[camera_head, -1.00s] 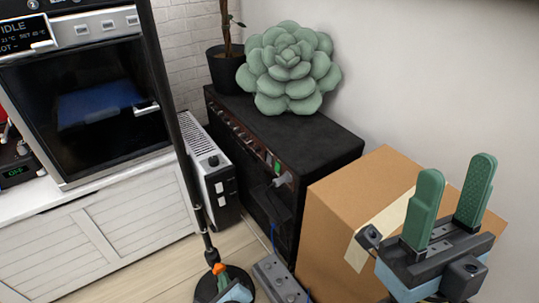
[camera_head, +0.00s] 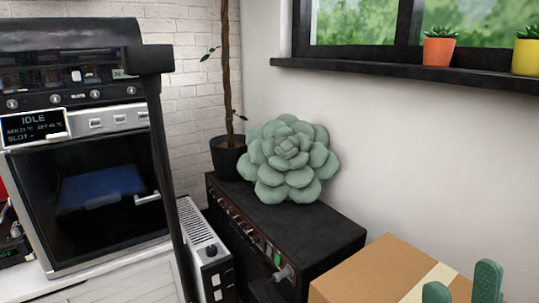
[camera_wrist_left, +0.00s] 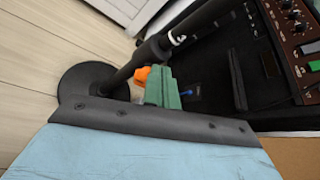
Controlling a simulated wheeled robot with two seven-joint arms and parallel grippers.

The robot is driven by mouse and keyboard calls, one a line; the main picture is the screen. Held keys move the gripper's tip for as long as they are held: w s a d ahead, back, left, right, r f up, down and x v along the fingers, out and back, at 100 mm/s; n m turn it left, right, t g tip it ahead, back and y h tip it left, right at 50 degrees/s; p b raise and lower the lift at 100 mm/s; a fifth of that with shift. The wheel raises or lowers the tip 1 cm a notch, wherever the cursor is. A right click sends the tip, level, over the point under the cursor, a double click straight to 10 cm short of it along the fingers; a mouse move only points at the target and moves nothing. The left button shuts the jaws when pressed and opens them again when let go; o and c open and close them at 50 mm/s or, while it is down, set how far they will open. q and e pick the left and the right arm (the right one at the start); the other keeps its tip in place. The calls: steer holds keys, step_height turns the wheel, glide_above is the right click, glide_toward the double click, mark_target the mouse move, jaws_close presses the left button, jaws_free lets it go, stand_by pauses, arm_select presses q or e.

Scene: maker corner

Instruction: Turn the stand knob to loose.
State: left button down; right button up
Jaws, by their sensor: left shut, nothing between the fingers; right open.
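The black stand shows in the head view as a tall pole (camera_head: 172,190) in front of the oven. In the left wrist view its pole (camera_wrist_left: 190,32) runs down to a round black base (camera_wrist_left: 75,85) on the floor. An orange part (camera_wrist_left: 142,75), which looks like the stand knob, sits low beside the pole. My left gripper (camera_wrist_left: 162,85) has its green fingers shut, right by the orange part; whether they touch it I cannot tell. The fingers partly hide the knob's surroundings. My right gripper (camera_head: 461,287) is open and empty at the lower right, in front of the cardboard box.
A black amplifier (camera_head: 290,235) carries a green succulent-shaped cushion (camera_head: 287,160) and stands close to the pole. Its control panel (camera_wrist_left: 300,45) shows in the left wrist view. A white heater (camera_head: 205,245), cardboard box (camera_head: 375,272) and oven (camera_head: 95,200) are near. Floor (camera_wrist_left: 40,60) beside the base is clear.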

arm_select(q)
steer(key=shift+f, duration=0.15)
steer(key=shift+s+a, duration=0.15)
steer(key=shift+a, duration=0.05)
stand_by(0.4)
steer(key=shift+s+a+f, duration=0.4)
steer(key=shift+a+f, duration=0.05)
steer(key=shift+a, duration=0.15)
steer(key=shift+s+a+f, duration=0.1)
steer(key=shift+f, duration=0.1)
steer(key=shift+r, duration=0.1)
stand_by(0.3)
